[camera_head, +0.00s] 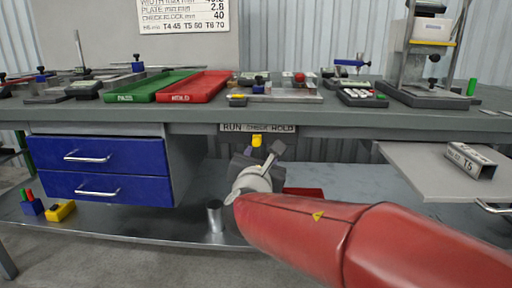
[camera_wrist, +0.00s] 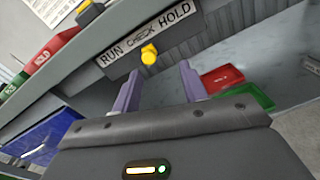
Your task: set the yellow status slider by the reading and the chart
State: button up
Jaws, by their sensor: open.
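The yellow status slider (camera_head: 257,141) sits under the bench edge, below the middle word CHECK of the RUN / CHECK / HOLD label (camera_head: 231,128). The slider also shows in the wrist view (camera_wrist: 149,55), beyond and between my fingertips. My gripper (camera_wrist: 160,80) is open and empty, pointing up at the slider from below with a gap between. In the head view my gripper (camera_head: 263,152) is just under the slider. The chart (camera_head: 183,16) on the back wall lists T4 45, T5 60, T6 70; its top is cut off. I cannot make out an instrument reading.
A green PASS tray (camera_head: 150,88) and red HOLD tray (camera_head: 195,87) lie on the bench. A bar marked T5 (camera_head: 471,160) rests on the right pull-out shelf (camera_head: 420,165). Blue drawers (camera_head: 100,157) are at left. A metal cup (camera_head: 215,216) stands on the lower shelf.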

aim_at(256, 144)
jog(key=shift+n+y, duration=0.3)
jog(key=shift+n, duration=0.3)
jog(key=w, duration=0.5)
jog(key=w+a, duration=0.1)
jog(key=w, duration=0.2)
jog(key=shift+a+r+p, duration=0.1)
jog(key=shift+p, duration=0.25)
grip_shut()
